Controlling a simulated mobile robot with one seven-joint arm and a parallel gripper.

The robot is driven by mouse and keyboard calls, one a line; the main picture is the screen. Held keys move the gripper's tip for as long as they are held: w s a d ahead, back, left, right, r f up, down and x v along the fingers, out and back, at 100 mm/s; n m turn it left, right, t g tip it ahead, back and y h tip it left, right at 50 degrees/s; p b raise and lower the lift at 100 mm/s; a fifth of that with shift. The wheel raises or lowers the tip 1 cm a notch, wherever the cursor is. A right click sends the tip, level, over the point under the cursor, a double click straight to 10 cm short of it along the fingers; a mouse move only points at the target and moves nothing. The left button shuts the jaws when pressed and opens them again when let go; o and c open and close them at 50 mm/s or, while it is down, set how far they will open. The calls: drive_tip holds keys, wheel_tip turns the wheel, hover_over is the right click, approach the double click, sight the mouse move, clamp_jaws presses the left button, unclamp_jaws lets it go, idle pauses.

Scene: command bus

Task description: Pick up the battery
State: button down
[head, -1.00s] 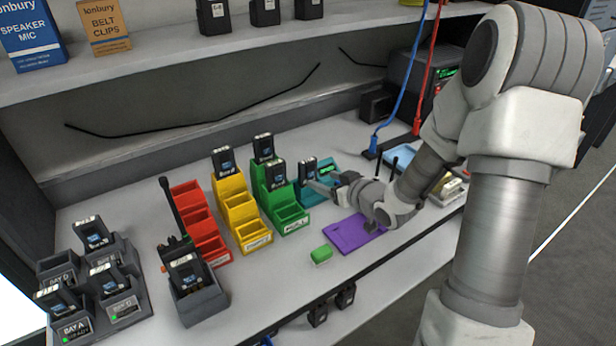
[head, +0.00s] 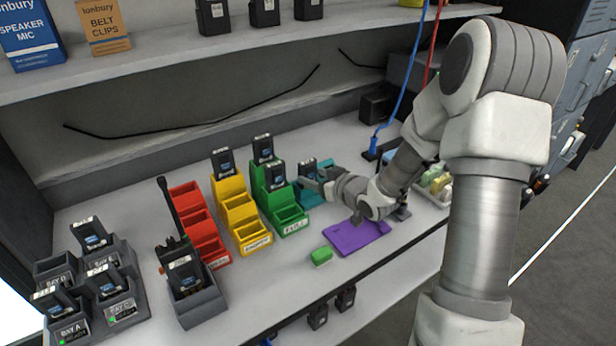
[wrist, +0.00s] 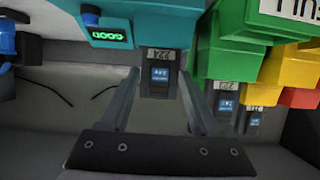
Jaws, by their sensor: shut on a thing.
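The battery (head: 308,169) is a dark block with a blue label, standing in the teal tester (head: 318,191). My gripper (head: 312,183) reaches it from the right in the head view. In the wrist view, which looks upside down, the battery (wrist: 160,78) sits between the two fingertips (wrist: 158,80), and my gripper is shut on it. Its far end meets the teal tester (wrist: 160,22), whose green display reads GOOD. Whether it is still seated there I cannot tell.
Green (head: 290,222), yellow (head: 243,225) and red (head: 203,235) stepped bins stand left of the tester; the green and yellow hold similar batteries. A radio charger (head: 198,300) and a multi-bay charger (head: 122,308) are farther left.

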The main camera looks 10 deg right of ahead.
drive_tip(key=shift+r, duration=0.6)
drive_tip(key=s+d+r+p, duration=0.2)
drive_tip(key=d+r+p, duration=0.3)
drive_tip(key=d+r, duration=0.5)
drive_tip(key=shift+d, duration=0.75)
drive_tip(key=shift+s+a+f, duration=0.15)
